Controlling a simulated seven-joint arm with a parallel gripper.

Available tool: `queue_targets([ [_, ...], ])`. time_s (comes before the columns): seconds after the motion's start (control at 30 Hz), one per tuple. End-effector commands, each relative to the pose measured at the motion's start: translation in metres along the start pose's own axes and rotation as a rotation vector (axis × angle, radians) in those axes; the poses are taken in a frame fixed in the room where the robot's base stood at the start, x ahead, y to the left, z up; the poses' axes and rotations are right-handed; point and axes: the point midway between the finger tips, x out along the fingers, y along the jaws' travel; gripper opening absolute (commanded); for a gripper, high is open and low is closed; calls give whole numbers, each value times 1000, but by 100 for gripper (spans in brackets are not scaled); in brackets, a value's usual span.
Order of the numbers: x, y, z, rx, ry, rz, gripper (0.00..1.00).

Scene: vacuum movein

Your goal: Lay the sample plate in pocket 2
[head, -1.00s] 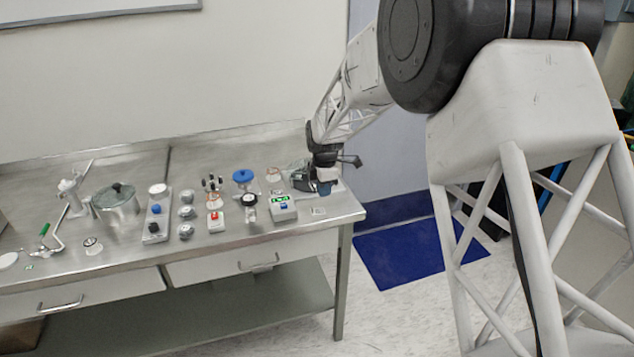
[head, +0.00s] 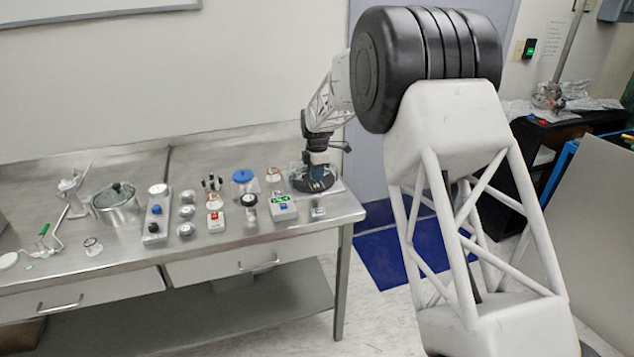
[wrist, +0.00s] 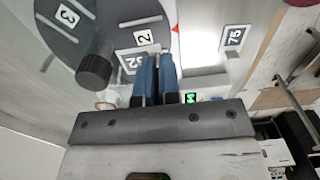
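In the wrist view, a dark round disc (wrist: 110,20) carries white labels reading 3 and 2 beside pale slot marks. The label for pocket 2 (wrist: 143,37) is just beyond my fingertips. I cannot tell whether that strip is the sample plate held edge-on. A partly covered label (wrist: 131,63) sits just left of the fingers. In the head view, my gripper (head: 317,178) is low over the right end of the bench; its fingertips are not clear.
A dark knob (wrist: 95,68) stands close left of my fingers. A label reading 76 (wrist: 235,38) lies off the disc to the right. On the steel bench (head: 120,258), a box with a green display (head: 282,208) and a blue-topped item (head: 243,178) stand left of my gripper.

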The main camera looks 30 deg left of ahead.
Motion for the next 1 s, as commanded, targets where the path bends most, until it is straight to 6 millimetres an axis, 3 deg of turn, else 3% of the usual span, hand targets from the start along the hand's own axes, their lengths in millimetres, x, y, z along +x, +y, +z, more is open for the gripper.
queue_targets([
  [0.37,1,1,0,0,0,-1,0],
  [0.77,33,1,0,0,0,-2,0],
  [1.0,36,1,0,0,0,-1,0],
])
